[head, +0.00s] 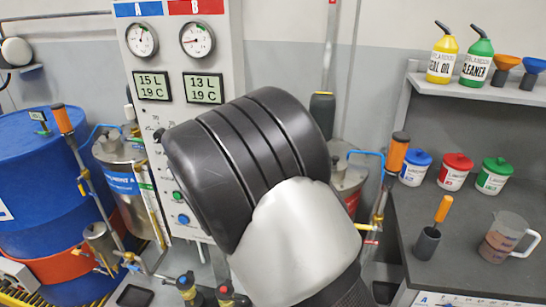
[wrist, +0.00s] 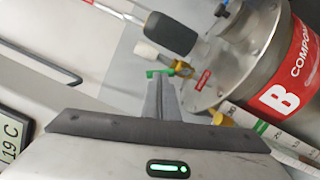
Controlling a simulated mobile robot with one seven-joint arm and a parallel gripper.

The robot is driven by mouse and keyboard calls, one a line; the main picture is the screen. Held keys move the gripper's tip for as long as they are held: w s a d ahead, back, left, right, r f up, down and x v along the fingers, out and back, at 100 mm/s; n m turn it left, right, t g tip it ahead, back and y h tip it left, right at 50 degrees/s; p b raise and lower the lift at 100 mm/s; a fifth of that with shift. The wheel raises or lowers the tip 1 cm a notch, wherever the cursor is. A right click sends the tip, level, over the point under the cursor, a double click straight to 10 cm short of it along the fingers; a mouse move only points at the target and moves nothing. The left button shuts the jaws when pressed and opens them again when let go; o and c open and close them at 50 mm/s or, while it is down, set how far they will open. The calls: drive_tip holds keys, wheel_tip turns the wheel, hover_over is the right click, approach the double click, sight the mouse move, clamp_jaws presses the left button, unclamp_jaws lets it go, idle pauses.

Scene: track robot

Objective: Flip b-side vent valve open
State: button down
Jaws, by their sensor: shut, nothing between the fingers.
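The B tank (wrist: 230,75), a grey metal drum with a red "B COMPONENT" label (wrist: 292,78), fills the right of the wrist view. A small valve with a green handle (wrist: 182,69) and yellow parts sits beside its lid, near a red tag (wrist: 203,80); it appears to be the b-side vent valve. My gripper (wrist: 161,80) is shut and empty, its fingertips close by the green handle. Whether they touch it is unclear, and I cannot tell the valve's position. In the head view my arm hides the gripper and valve; part of the B tank (head: 347,176) shows.
The A/B gauge panel (head: 150,90) stands left of my arm. A yellow fitting (wrist: 220,118) and a dark cylinder with a pale end (wrist: 172,33) are close to my fingers. Blue drums (head: 40,170) stand left; a grey bench (head: 450,225) with lidded tubs is right.

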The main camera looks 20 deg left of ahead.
drive_tip(key=shift+d+r+m+g+b, duration=0.15)
drive_tip(key=shift+d+r+m+b, duration=0.1)
drive_tip(key=shift+m+b, duration=0.75)
drive_tip(key=shift+d+r+m+g+b, duration=0.2)
drive_tip(key=shift+m+b, duration=0.3)
drive_tip(key=shift+b, duration=0.9)
drive_tip(key=shift+f, duration=0.1)
